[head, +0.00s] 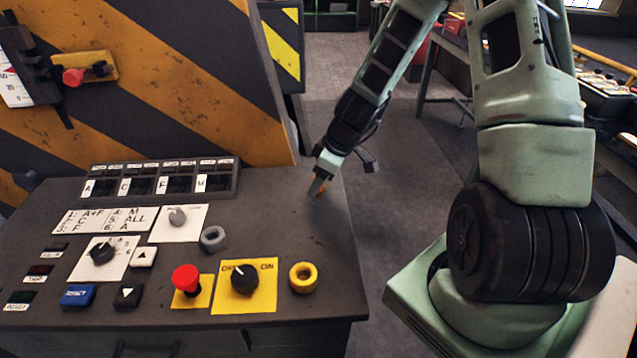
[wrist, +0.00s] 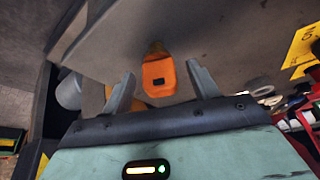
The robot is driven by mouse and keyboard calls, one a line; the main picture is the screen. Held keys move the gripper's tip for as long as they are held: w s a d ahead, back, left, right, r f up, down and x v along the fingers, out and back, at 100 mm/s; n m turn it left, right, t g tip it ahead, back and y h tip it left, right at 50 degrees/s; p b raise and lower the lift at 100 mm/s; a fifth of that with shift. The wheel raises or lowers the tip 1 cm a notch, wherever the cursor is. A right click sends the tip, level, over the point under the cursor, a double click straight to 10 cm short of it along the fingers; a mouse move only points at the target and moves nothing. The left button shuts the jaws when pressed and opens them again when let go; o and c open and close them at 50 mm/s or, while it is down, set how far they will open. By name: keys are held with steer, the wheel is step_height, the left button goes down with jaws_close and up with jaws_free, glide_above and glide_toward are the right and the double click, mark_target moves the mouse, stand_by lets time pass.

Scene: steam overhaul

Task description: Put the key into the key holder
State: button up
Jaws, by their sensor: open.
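An orange key (wrist: 158,76) with a brass-coloured end shows in the wrist view between my spread fingertips, with a gap on both sides. Whether the key rests on the console or sits in something is unclear. A yellow ring (head: 303,277) and a grey ring (head: 214,238) stand on the console; which is the key holder, I cannot tell.
The dark console (head: 270,220) carries a red button (head: 186,279), a black rotary switch (head: 244,279) on a yellow plate, and a raised indicator block (head: 160,180) at the back. Its top is clear between the rings and my gripper. A striped panel rises behind.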

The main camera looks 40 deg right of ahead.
steer(key=shift+w+a+f, duration=0.1)
steer(key=shift+w+f, duration=0.05)
steer(key=shift+f, duration=0.3)
steer(key=c, duration=1.2)
steer(key=shift+r, duration=0.15)
